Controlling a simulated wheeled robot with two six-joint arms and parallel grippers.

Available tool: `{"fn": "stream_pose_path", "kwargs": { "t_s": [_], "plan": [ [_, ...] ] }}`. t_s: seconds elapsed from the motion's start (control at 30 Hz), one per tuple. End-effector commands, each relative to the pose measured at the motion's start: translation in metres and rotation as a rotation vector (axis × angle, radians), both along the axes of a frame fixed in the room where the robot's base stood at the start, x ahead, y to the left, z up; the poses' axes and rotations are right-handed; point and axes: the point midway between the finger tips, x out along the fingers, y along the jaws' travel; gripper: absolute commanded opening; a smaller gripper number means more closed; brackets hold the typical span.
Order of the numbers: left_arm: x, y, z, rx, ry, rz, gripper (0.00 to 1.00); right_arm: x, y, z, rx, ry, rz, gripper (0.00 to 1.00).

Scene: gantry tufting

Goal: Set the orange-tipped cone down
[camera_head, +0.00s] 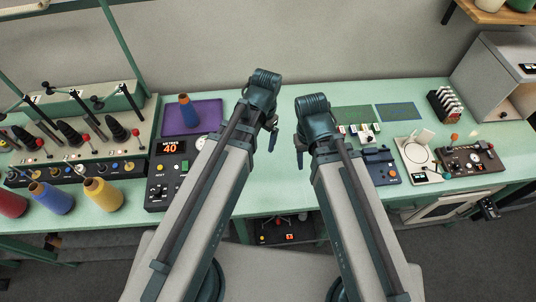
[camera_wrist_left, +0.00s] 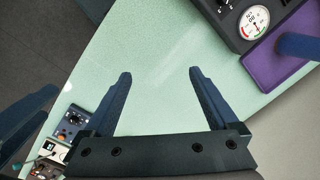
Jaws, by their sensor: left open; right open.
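The orange-tipped cone (camera_head: 187,112), blue with a small orange top, stands upright on the purple mat (camera_head: 210,114) at the back left of the table. Part of the blue cone (camera_wrist_left: 298,45) and the purple mat (camera_wrist_left: 262,66) also show at the right of the left wrist view. My left gripper (camera_head: 272,137) is to the right of the mat, apart from the cone. In the left wrist view its two fingers (camera_wrist_left: 160,76) are spread, with only bare green table between them. My right gripper (camera_head: 301,146) is close beside the left one, also empty.
A counter box (camera_head: 168,170) reading 40 stands in front of the mat. Red, blue and yellow cones (camera_head: 103,194) stand by the tufting machine (camera_head: 75,120) at left. A blue device (camera_head: 380,166), a white scale (camera_head: 417,160) and a control box (camera_head: 470,158) stand at right.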

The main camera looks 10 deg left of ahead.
Motion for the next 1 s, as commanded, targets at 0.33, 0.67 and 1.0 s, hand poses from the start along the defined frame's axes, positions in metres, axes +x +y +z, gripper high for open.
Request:
{"fn": "stream_pose_path", "kwargs": {
  "t_s": [0.33,0.67,1.0],
  "plan": [
    [-0.064,-0.034,0.0,0.029,-0.024,0.188,0.93,0.0,0.0,0.0,0.0,0.0,0.0,0.5],
    [-0.062,-0.034,-0.003,0.028,-0.024,0.19,0.93,0.0,0.0,-0.003,0.0,0.0,0.0,0.5],
    [-0.062,-0.033,-0.069,0.029,-0.025,0.184,0.93,0.0,0.0,-0.07,-0.001,0.0,0.005,0.5]
  ]
}}
